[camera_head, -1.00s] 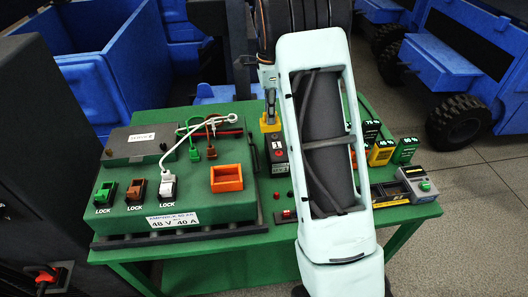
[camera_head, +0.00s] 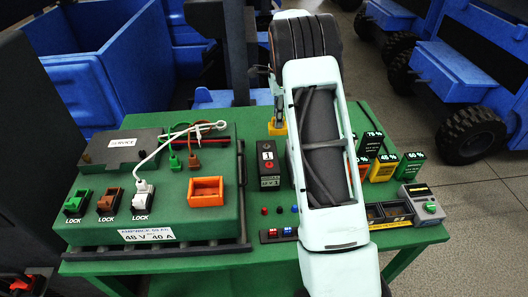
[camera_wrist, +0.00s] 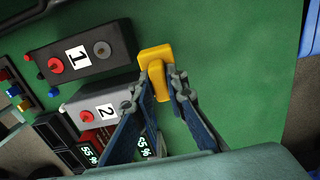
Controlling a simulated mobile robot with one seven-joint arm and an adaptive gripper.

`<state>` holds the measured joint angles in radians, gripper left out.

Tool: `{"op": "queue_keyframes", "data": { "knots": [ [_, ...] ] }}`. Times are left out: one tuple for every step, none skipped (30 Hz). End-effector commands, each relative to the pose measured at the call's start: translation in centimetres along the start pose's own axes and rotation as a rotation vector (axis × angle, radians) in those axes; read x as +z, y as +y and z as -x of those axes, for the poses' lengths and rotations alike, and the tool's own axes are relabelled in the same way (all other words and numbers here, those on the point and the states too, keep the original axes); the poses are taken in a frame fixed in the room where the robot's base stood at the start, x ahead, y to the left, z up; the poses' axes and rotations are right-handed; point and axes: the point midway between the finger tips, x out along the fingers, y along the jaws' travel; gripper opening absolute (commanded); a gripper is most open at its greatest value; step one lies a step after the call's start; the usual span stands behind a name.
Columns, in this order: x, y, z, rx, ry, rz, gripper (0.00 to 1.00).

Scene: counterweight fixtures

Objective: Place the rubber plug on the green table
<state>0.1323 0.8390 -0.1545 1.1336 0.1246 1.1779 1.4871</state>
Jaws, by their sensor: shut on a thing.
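A yellow plug-like piece (camera_wrist: 156,57), apparently the rubber plug, sits between the fingertips of my gripper (camera_wrist: 162,80) in the wrist view. My gripper is shut on it. In the head view the yellow piece (camera_head: 278,128) shows below my gripper (camera_head: 277,103), behind and right of the dark box marked 1. The green table (camera_wrist: 225,50) has bare surface around the piece in the wrist view. I cannot tell whether the piece touches the table. My arm hides part of the tabletop in the head view.
The dark box marked 1 (camera_wrist: 80,58) and a grey box marked 2 (camera_wrist: 100,108) stand close to the piece. A green console (camera_head: 150,215) with an orange tray (camera_head: 206,191) fills the table's left. Labelled blocks (camera_head: 414,167) and a grey device (camera_head: 421,201) stand right.

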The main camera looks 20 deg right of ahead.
Motion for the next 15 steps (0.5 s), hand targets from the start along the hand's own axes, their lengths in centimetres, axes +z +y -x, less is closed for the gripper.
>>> {"op": "queue_keyframes", "data": {
  "knots": [
    [0.0, 0.2, -1.2, 0.006, 0.0, 0.0, 0.0],
    [0.0, 0.2, -1.8, 0.006, 0.0, 0.0, 0.0],
    [0.0, 0.2, -2.5, 0.006, 0.0, 0.0, 0.0],
    [0.0, 0.1, -3.0, 0.004, 0.0, 0.0, 0.0],
    [0.0, 0.1, -3.4, 0.005, 0.0, 0.0, 0.0],
    [0.0, 0.1, -3.9, 0.004, 0.0, 0.0, 0.0],
    [0.0, 0.1, -4.1, 0.003, 0.0, 0.0, 0.0],
    [0.0, 0.1, -4.3, 0.002, 0.0, 0.0, 0.0],
    [0.0, 0.1, -4.6, 0.002, 0.0, 0.0, 0.0],
    [0.0, 0.1, -4.8, 0.003, 0.0, 0.0, 0.0],
    [0.0, 0.1, -5.0, 0.003, 0.0, 0.0, 0.0],
    [0.0, 0.1, -5.4, 0.004, 0.0, 0.0, 0.0],
    [0.0, 0.1, -5.8, 0.004, 0.0, 0.0, 0.0],
    [0.0, 0.2, -6.3, 0.005, 0.0, 0.0, 0.0],
    [0.0, 0.2, -6.9, 0.006, 0.0, 0.0, 0.0]
  ]
}}
